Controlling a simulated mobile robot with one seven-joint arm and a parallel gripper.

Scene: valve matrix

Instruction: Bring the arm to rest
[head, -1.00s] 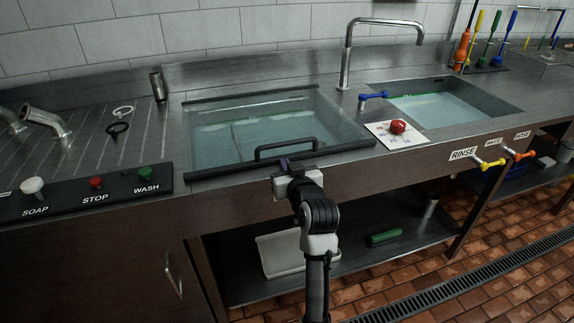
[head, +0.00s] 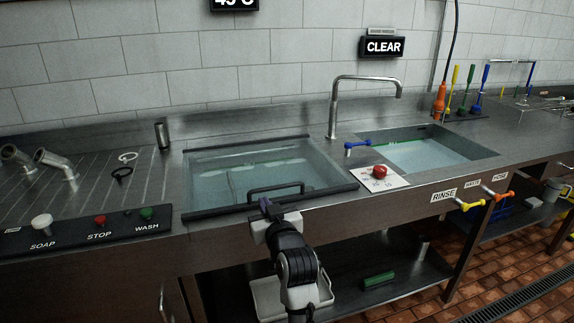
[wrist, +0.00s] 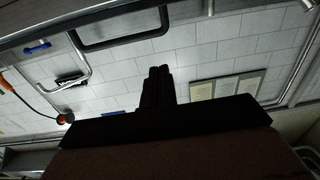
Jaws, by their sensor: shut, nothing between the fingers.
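My gripper (head: 268,206) is at the front edge of the left basin, by the black handle (head: 276,188) of its clear lid (head: 250,165). I cannot tell whether it touches the edge. In the wrist view my gripper's dark fingers (wrist: 158,82) are together with nothing between them. The handle also shows in the wrist view (wrist: 120,42), apart from the fingers. My arm reaches up from the bottom of the head view, bent at a joint. The lid lies flat over the basin.
The counter's front carries soap, stop and wash buttons (head: 99,220) at left, and yellow (head: 470,205) and orange (head: 497,194) valve handles at right. A red button (head: 379,171) and blue lever (head: 357,145) sit between the basins. A tall tap (head: 335,105) stands behind. A lower shelf holds a green block (head: 378,281).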

